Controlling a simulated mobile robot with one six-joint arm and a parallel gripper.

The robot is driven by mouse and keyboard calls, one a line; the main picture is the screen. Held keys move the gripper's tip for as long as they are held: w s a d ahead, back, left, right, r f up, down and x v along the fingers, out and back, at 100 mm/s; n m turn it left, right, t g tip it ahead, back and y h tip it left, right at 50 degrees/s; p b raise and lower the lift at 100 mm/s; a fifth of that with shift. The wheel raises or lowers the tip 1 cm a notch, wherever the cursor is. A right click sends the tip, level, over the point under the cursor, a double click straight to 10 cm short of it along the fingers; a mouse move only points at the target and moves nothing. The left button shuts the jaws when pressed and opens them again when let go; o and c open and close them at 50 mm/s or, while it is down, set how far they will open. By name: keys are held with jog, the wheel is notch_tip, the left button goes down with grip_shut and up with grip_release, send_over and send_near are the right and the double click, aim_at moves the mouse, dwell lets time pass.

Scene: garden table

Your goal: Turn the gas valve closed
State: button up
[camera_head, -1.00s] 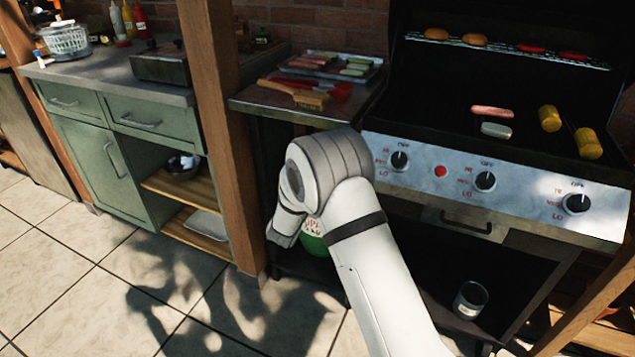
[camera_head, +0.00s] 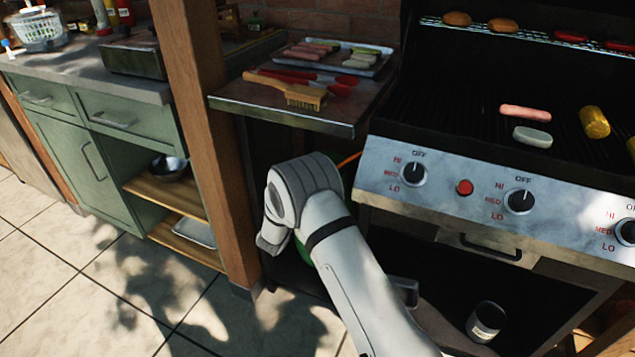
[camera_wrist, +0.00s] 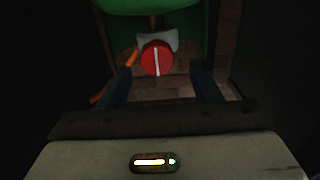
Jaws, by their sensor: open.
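The gas valve is a round red knob (camera_wrist: 157,58) with a white stripe, nearly upright in the wrist view. It sits against a pale metal fitting near the green gas tank (camera_wrist: 150,6). My gripper (camera_wrist: 161,76) is open, its two dark fingers spread to the left and right of the knob's line. Nothing is held, and I cannot tell how far the fingertips are from the knob. In the head view my arm hides the knob and gripper; only a green edge of the tank (camera_head: 347,168) shows behind it.
An orange hose (camera_head: 349,159) runs by the tank. The grill (camera_head: 465,190) with control knobs stands right. A side shelf (camera_head: 300,112) with a brush and food tray overhangs the dark space. A wooden post (camera_head: 200,130) stands left, and a can (camera_head: 486,322) sits low at right.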

jog(key=x, duration=0.5)
jog(key=shift+s+d+b, duration=0.1)
jog(key=shift+d+b, duration=0.05)
jog(key=shift+b, duration=0.25)
jog(key=shift+c, duration=0.4)
jog(key=c, duration=0.9)
